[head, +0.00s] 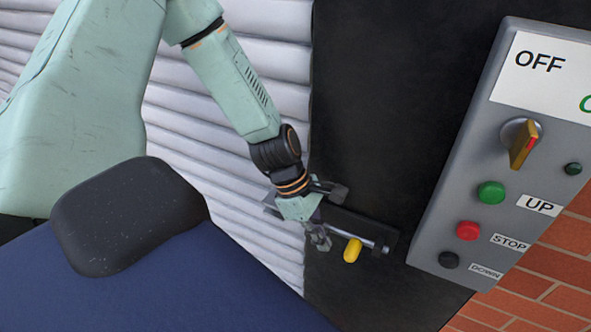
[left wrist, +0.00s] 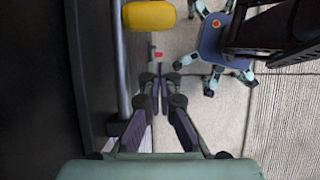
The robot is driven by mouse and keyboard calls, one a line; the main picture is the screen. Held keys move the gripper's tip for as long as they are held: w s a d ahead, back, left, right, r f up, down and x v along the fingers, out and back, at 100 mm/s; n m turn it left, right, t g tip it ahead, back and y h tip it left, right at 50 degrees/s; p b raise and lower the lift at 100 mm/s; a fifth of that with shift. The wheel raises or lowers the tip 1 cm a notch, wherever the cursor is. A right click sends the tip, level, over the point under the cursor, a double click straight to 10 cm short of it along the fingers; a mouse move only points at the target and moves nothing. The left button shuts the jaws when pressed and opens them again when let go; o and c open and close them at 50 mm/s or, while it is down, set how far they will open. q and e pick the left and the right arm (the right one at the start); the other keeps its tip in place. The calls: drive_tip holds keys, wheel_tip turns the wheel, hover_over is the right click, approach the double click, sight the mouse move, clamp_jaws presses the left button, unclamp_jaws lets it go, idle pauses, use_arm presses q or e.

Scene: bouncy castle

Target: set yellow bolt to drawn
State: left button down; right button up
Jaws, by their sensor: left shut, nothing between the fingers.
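The yellow bolt (head: 352,250) shows as a rounded yellow handle on a grey metal rod, fixed to a dark plate on the black door post. In the left wrist view the yellow handle (left wrist: 148,15) is at the top, beyond my fingertips, with the rod (left wrist: 118,75) running along the left of the fingers. My left gripper (head: 325,240) is just left of the handle, close to the rod. In the left wrist view the gripper (left wrist: 157,82) has its fingertips together with nothing between them. A gap separates the fingertips from the handle. My right gripper is not in view.
A grey control box (head: 480,160) stands right of the bolt, with a yellow selector knob (head: 523,145) and green, red and black buttons. A white ribbed shutter (head: 215,110) lies left of the black post. Brick wall (head: 535,285) shows at lower right.

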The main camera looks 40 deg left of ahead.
use_arm(q)
drive_tip(key=p+v, duration=0.5)
drive_tip(key=v, duration=0.5)
drive_tip(key=shift+a, duration=0.2)
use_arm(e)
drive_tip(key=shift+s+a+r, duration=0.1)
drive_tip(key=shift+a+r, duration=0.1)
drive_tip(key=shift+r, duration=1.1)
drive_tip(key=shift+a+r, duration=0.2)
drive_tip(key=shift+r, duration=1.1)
